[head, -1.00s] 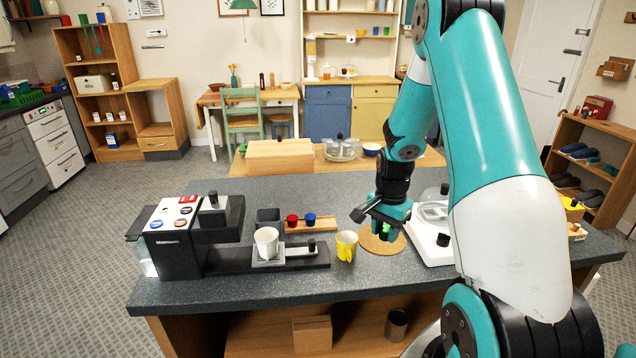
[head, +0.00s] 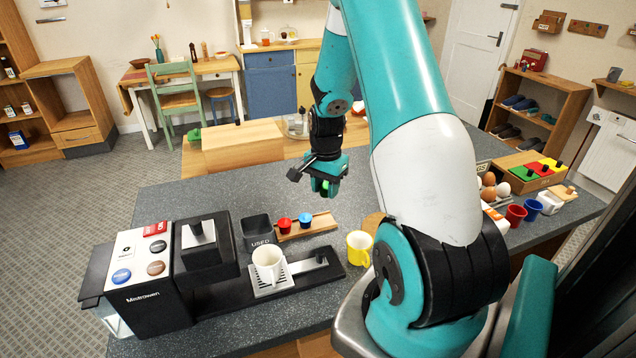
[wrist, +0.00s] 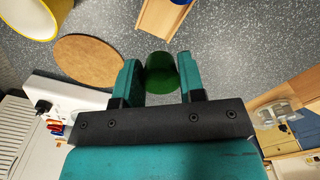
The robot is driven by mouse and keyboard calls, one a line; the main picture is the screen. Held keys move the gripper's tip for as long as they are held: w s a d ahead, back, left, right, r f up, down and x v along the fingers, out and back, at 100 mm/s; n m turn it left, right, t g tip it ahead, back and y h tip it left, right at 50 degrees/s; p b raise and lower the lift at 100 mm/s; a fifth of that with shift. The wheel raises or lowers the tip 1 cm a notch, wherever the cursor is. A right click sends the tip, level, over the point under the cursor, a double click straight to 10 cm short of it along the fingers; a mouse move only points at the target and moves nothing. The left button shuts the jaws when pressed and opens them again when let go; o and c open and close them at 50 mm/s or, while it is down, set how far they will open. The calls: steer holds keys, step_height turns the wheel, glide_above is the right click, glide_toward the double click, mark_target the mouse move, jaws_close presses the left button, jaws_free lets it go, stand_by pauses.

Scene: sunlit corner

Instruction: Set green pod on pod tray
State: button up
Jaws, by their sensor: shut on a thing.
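The green pod (wrist: 160,74) sits between the two teal fingers in the wrist view, and a small part of it shows in the head view (head: 324,188). My gripper (head: 326,186) is shut on it and holds it in the air above the counter, past the right end of the pod tray. The pod tray (head: 323,221) is a narrow wooden strip. A red pod (head: 285,225) and a blue pod (head: 305,219) stand on its left and middle; its right end is bare. A corner of the tray shows at the top of the wrist view (wrist: 158,18).
A black coffee machine (head: 208,258) with a white cup (head: 268,265) stands left of the tray. A dark bin (head: 257,231) marked USED is beside the tray. A yellow mug (head: 359,246) and a round cork mat (head: 373,221) are to the right. Counter behind the tray is clear.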

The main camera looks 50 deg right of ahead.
steer(key=b, duration=0.5)
glide_above(325, 221)
step_height(325, 221, down, 6)
steer(key=shift+w+f, duration=0.1)
steer(key=shift+f, duration=0.15)
steer(key=shift+f+b, duration=0.45)
steer(key=shift+f, duration=0.2)
steer(key=shift+f, duration=0.4)
stand_by(0.8)
steer(key=o, duration=1.4)
steer(key=shift+o, duration=0.2)
steer(key=shift+r, duration=0.1)
steer(key=shift+r+p, duration=3.2)
steer(key=shift+r, duration=0.75)
